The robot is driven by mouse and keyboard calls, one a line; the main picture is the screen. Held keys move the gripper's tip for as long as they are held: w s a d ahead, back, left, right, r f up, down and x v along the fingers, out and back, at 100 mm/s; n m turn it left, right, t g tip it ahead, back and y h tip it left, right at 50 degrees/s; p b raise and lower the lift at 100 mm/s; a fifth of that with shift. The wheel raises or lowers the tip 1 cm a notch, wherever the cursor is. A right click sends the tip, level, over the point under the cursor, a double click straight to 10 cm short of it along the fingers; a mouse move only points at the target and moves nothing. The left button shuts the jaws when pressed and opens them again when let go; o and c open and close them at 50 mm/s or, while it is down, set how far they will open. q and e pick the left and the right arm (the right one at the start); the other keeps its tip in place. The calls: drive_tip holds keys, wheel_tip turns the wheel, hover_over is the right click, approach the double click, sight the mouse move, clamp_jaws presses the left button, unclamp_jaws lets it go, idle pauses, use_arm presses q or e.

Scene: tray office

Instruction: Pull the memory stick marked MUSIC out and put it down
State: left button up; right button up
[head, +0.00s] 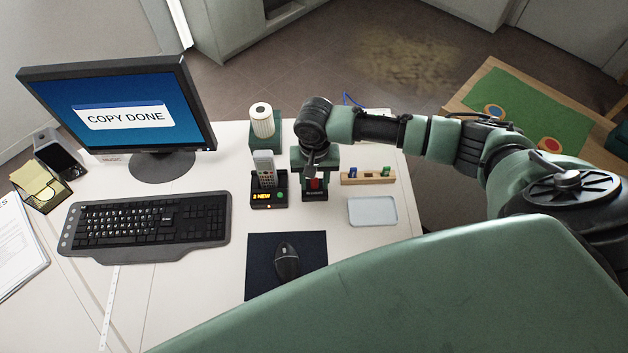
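My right arm comes in from the right, and its gripper (312,167) points down over a dark block (314,196). A red piece (316,184) shows at the top of that block, just below the gripper. The fingers are small and partly hidden by the wrist, so I cannot tell whether they are open, shut or touching the red piece. Small lettering on the block's front is too small to read. No stick marked MUSIC can be read there for certain. The monitor (120,105) shows COPY DONE. My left gripper is out of view.
A wooden rack (367,180) with small coloured pieces and an empty pale tray (372,211) lie right of the block. A handset stands in a black base (269,198) close left. The mouse (287,262), keyboard (146,222) and a green-based cream cylinder (262,121) stand nearby.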

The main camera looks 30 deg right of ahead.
drive_tip(key=shift+c, duration=0.3)
clamp_jaws()
drive_tip(key=shift+r+p, duration=0.1)
drive_tip(key=shift+p, duration=0.25)
idle(1.2)
drive_tip(key=shift+r+p, duration=2.95)
drive_tip(key=shift+p, duration=1)
